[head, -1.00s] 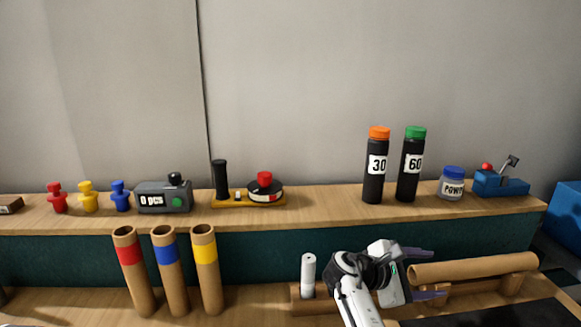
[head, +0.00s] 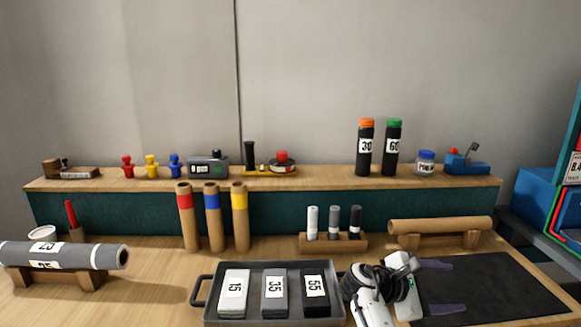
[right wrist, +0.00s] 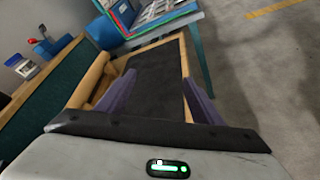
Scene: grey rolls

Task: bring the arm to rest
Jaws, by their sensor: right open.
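My right gripper (head: 440,288) is open and empty at the front right of the table. Its two purple fingers point right over the black mat (head: 505,290). In the right wrist view the fingers (right wrist: 158,95) stand wide apart with only the mat (right wrist: 158,75) showing between them. My left gripper is not in either view now.
A grey tray (head: 267,266) with marked blocks lies just left of my right gripper. A brown roll (head: 440,225) rests on a wooden stand behind the mat. A grey roll (head: 60,256) lies on a stand at left. Bottles (head: 365,150) stand on the shelf.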

